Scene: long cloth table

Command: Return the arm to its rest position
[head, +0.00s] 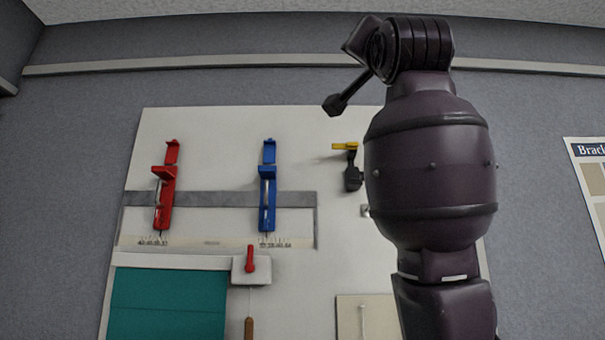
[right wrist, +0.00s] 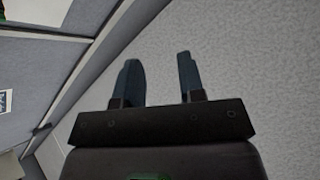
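My right arm (head: 430,165) rises from the bottom right of the head view, its wrist end near the top. The right wrist view shows my right gripper (right wrist: 158,82). Its two dark fingers stand apart with nothing between them, against a pale speckled surface that looks like the ceiling. My left arm and left gripper are not in view.
A white wall board (head: 210,160) holds a red clamp-like tool (head: 166,190), a blue one (head: 267,190) and a teal panel (head: 168,305). My right arm hides part of the board. A poster (head: 590,180) hangs at the right. Nothing touches the right gripper.

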